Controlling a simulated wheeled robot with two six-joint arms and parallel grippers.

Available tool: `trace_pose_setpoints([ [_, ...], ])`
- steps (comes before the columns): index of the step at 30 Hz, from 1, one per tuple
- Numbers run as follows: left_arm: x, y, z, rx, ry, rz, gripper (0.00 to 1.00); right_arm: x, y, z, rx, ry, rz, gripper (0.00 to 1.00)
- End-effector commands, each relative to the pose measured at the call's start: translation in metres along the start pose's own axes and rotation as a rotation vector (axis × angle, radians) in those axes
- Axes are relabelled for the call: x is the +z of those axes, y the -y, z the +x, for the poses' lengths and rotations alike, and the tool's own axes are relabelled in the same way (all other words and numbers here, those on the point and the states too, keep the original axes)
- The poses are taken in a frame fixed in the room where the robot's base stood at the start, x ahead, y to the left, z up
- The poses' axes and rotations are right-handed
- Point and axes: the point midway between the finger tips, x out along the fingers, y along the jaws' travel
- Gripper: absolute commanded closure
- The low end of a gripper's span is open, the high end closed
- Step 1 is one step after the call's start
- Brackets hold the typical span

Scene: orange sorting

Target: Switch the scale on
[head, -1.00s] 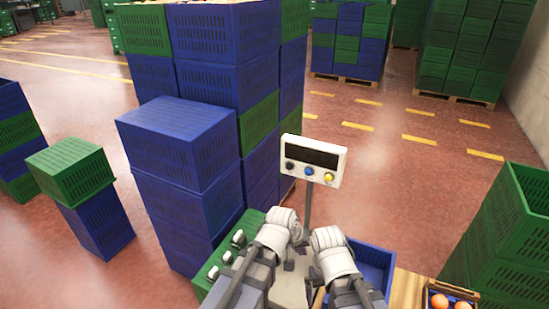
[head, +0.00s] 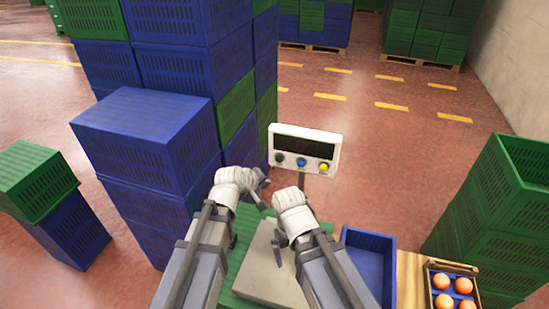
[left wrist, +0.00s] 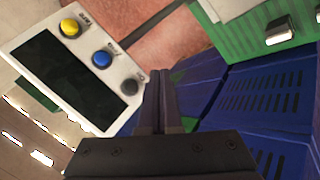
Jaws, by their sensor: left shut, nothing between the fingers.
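The scale's white display head (head: 334,148) stands on a thin post, its dark screen (head: 303,151) showing no digits. Below the screen are a black button (head: 280,158), a blue button (head: 301,162) and a yellow button (head: 324,167). The scale's grey plate (head: 265,275) lies lower, partly hidden by my arms. My left gripper (head: 262,185) is shut and empty, just below and left of the black button. In the left wrist view its fingers (left wrist: 161,78) appear beside the black button (left wrist: 130,87); contact is unclear. My right gripper (head: 301,182) is below the display; its fingers are mostly hidden.
Tall stacks of blue and green crates (head: 145,130) stand at left, close to my left arm. A blue crate (head: 368,240) is right of the scale. A box of several oranges (head: 452,285) and green crates (head: 490,200) are farther right. Open floor lies behind the display.

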Motion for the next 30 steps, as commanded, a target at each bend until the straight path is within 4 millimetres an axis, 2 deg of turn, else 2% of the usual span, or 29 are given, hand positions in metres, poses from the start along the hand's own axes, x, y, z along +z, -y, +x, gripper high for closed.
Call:
trace_pose_setpoints([
  [16, -0.004, -0.005, 0.006, 0.0, 0.001, 0.001, 1.0, 0.0, 0.0, 0.0, 0.0, 0.0, 0.0, 0.0],
  [30, -0.033, -0.034, 0.046, 0.0, 0.001, 0.002, 1.0, 0.0, 0.0, 0.0, 0.0, 0.0, 0.0, 0.0],
])
